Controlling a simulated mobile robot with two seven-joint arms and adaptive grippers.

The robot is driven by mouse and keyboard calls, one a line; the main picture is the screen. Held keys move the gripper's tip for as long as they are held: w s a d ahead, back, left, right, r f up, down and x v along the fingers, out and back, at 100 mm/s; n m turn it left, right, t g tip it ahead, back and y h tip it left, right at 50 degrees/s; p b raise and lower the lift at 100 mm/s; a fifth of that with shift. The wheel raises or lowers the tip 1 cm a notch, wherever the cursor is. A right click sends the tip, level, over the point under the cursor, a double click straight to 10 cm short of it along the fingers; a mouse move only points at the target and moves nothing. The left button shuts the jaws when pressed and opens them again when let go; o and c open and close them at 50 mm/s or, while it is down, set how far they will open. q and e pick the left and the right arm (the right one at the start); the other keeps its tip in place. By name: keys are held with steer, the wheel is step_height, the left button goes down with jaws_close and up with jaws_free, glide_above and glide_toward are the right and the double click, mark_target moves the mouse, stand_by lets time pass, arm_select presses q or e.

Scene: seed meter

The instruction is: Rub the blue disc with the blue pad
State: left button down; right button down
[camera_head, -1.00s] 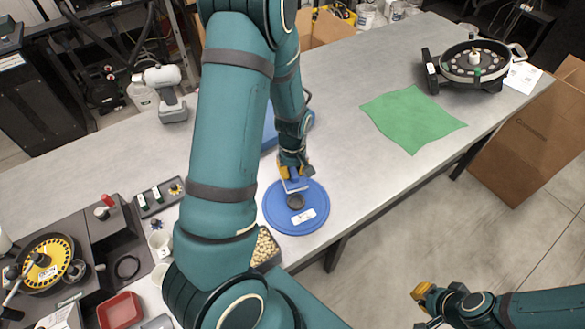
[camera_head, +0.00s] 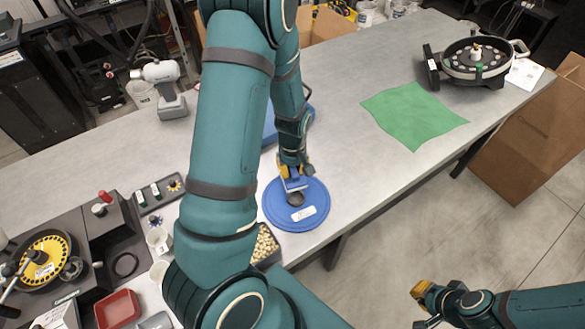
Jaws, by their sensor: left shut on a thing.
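The blue disc (camera_head: 312,194) lies flat on the grey table, with a dark hub (camera_head: 295,199) and a white label on it. My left gripper (camera_head: 294,178) is over the disc's far part, shut on the blue pad (camera_head: 297,184). The pad is at or just above the disc's face, beside the hub; I cannot tell whether it touches. My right gripper (camera_head: 424,306) is out past the table's front edge, over the floor, away from the disc. Its fingers are too small and turned to judge.
A green cloth (camera_head: 413,114) lies to the right, and a round black seed meter (camera_head: 475,62) stands behind it. A box of pale seeds (camera_head: 265,246) is just left of the disc. A red tray (camera_head: 118,309) is at the lower left. Bare table (camera_head: 355,185) lies right of the disc.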

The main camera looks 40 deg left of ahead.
mark_target(293, 168)
arm_select(q)
steer(key=shift+f, duration=0.15)
steer(key=shift+w, duration=0.15)
steer(key=shift+w+d, duration=0.4)
steer(key=shift+w, duration=0.5)
steer(key=shift+w+d, duration=0.4)
steer(key=shift+w, duration=0.45)
steer(key=shift+s+a+f, duration=0.1)
steer(key=shift+s+a, duration=0.2)
steer(key=shift+s, duration=0.35)
steer(key=shift+s+a, duration=0.25)
steer(key=shift+s, duration=0.35)
steer(key=shift+s+a+f, duration=0.1)
steer(key=shift+s+a, duration=0.2)
steer(key=shift+s, duration=0.35)
steer(key=shift+r, duration=0.1)
step_height(293, 168, up, 6)
steer(key=p, duration=0.5)
